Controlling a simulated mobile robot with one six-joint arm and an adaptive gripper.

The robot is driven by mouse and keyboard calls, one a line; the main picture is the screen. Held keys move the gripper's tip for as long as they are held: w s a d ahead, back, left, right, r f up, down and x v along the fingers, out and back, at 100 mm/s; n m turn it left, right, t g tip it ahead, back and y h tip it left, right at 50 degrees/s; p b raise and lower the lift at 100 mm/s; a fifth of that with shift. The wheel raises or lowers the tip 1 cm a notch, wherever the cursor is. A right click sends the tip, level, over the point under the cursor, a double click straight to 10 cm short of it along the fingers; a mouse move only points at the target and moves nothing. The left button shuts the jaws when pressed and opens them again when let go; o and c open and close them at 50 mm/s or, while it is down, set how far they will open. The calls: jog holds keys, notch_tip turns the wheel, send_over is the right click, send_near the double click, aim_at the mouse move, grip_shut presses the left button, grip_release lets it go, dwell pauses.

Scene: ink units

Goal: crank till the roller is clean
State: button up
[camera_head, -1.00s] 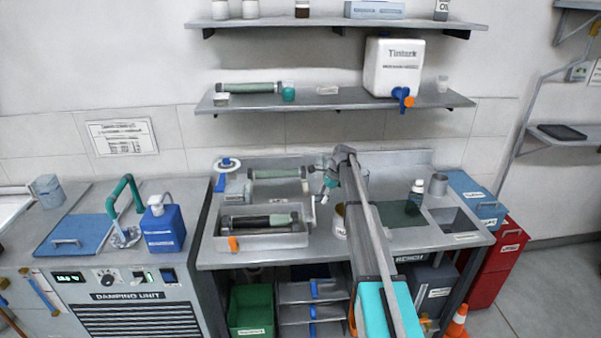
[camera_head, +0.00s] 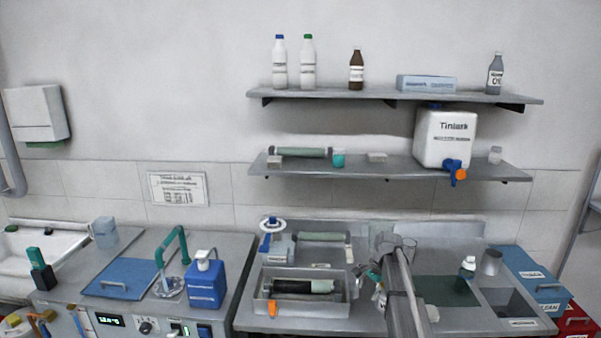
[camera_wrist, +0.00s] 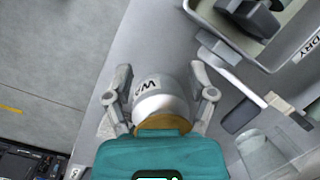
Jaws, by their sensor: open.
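The roller (camera_head: 298,287) lies in a grey tray (camera_head: 282,307) on the bench. A crank (camera_head: 357,272) stands at the tray's right end. My gripper (camera_head: 376,274) is just right of the crank. In the wrist view my gripper (camera_wrist: 163,97) is open, its fingers on either side of a white can (camera_wrist: 160,100) with a partly hidden label. I cannot tell whether they touch it. A tray marked DRY (camera_wrist: 300,42) and a grey lever (camera_wrist: 222,50) show at upper right.
A second pale green roller (camera_head: 320,237) sits behind the tray. A blue jug (camera_head: 206,285) stands left of it. A green mat (camera_head: 445,290) and a small bottle (camera_head: 467,266) are to the right. A shelf with a white canister (camera_head: 444,138) hangs above.

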jog(key=s+a+f+n+h, duration=0.1)
jog(key=s+n, duration=0.3)
jog(key=s, duration=0.5)
jog(key=s+a+f+n+h+b, duration=0.1)
jog(key=s+n, duration=0.3)
jog(key=s, duration=0.5)
jog(key=s+a+f+n+b, duration=0.1)
jog(key=s+a+n, duration=0.2)
jog(key=s, duration=0.5)
jog(key=shift+s+a+n+h, duration=0.3)
jog(key=shift+s+n+h, duration=0.1)
jog(key=shift+a, duration=0.1)
